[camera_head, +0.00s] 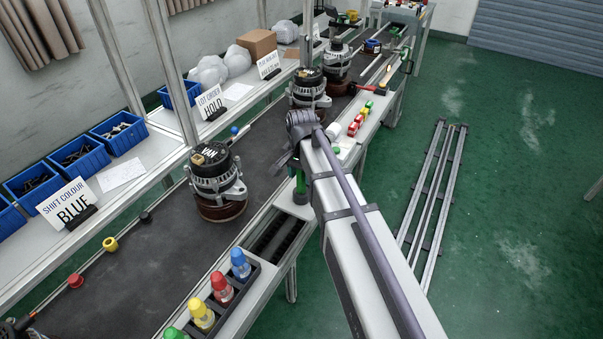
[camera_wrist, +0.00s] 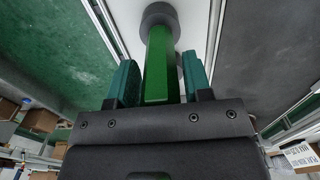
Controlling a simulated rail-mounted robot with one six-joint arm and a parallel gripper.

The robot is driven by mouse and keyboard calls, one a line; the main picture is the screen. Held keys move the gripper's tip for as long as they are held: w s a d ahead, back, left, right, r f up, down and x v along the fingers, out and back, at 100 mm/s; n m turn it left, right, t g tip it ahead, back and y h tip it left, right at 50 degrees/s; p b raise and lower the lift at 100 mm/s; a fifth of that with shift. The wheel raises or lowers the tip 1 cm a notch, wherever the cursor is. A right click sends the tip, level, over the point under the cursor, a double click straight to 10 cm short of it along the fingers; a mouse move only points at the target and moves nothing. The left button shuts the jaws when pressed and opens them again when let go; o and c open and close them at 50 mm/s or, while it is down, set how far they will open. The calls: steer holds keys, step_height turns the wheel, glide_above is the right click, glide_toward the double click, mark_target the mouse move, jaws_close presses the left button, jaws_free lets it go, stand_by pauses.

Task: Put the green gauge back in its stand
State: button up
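The green gauge (camera_wrist: 160,70) is a green bar in the wrist view, running from between my fingers to a dark round part (camera_wrist: 158,16) over a white surface. In the head view it is a small upright green piece (camera_head: 300,181) beside the conveyor, below my gripper (camera_head: 299,158). In the wrist view the teal fingers of my gripper (camera_wrist: 161,82) stand on either side of the bar, with narrow gaps showing. Below the gauge in the head view is a pale block (camera_head: 295,204). I cannot tell which part is the stand, or whether the gauge is seated.
An alternator (camera_head: 215,178) stands on the dark conveyor (camera_head: 150,240) left of my arm, with others farther back. A black rack (camera_head: 222,300) with coloured bottles is at the front. Red and green small parts (camera_head: 357,122) lie along the edge beyond my gripper. Blue bins (camera_head: 78,152) stand left.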

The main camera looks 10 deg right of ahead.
steer(key=shift+o, duration=1)
step_height(320, 180, up, 11)
steer(key=p, duration=1.1)
steer(key=shift+r, duration=0.1)
steer(key=shift+f, duration=0.2)
